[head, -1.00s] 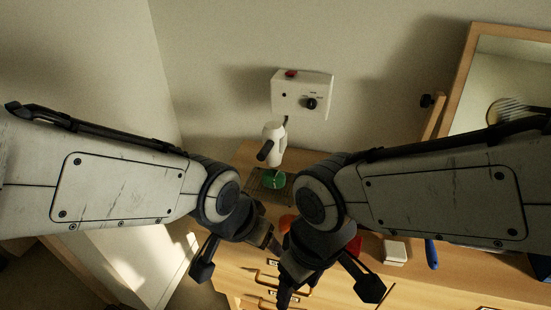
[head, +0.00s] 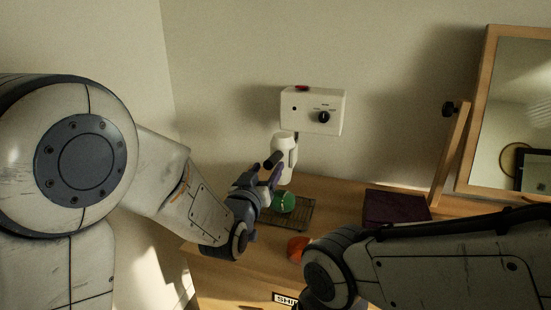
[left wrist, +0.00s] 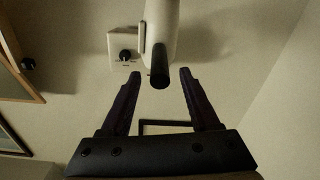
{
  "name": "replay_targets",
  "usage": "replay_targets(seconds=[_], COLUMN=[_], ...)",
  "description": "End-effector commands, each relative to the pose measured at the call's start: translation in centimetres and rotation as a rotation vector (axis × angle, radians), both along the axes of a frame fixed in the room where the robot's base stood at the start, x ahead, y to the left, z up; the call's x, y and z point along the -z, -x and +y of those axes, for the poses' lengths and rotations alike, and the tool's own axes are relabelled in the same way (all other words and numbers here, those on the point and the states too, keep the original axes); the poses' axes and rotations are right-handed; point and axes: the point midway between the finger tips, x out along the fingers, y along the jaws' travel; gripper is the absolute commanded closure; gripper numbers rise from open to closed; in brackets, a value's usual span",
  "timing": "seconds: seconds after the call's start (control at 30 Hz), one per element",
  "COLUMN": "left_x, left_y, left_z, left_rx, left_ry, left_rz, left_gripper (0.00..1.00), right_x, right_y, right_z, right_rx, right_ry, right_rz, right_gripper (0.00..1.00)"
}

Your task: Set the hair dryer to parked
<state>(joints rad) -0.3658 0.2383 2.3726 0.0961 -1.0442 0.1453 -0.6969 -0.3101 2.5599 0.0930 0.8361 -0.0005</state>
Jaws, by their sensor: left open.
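The white hair dryer (head: 286,152) hangs upright just below a white wall box (head: 313,108) with a black knob. Its dark end sticks out toward my left gripper. My left gripper (head: 270,168) is open, in front of the dryer's lower part. In the left wrist view the dryer (left wrist: 162,25) comes down from the top and its dark end shows between the two spread fingers (left wrist: 160,78); I see no clear contact. The wall box (left wrist: 121,46) shows to its left there. My right arm reaches in at the lower right; its gripper is out of the picture.
Below the dryer, a green object (head: 283,202) stands on a dark wire rack (head: 304,216) on the wooden top. An orange object (head: 298,247) is nearer, partly behind my right arm. A dark purple item (head: 394,208) and a wood-framed mirror (head: 487,110) are at the right.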

Motion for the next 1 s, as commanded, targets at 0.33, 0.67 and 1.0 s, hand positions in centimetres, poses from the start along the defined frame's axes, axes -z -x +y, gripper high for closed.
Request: replay_targets(seconds=[0.33,0.67,1.0], left_x=[-0.1,0.0,0.0], left_y=[-5.8,-7.2,-7.1], left_z=[-1.7,-2.1,-2.1], left_rx=[0.000,0.000,0.000], left_ry=[-0.001,-0.001,-0.001], left_rz=[0.002,0.002,0.002], left_gripper=[0.38,0.38,1.00], right_x=[-1.4,-1.5,-1.5], right_y=[0.0,0.0,0.0], right_z=[0.0,0.0,0.0], right_rx=[0.000,0.000,0.000], right_ry=[0.000,0.000,0.000], right_rz=[0.000,0.000,0.000], right_gripper=[0.30,0.30,0.30])
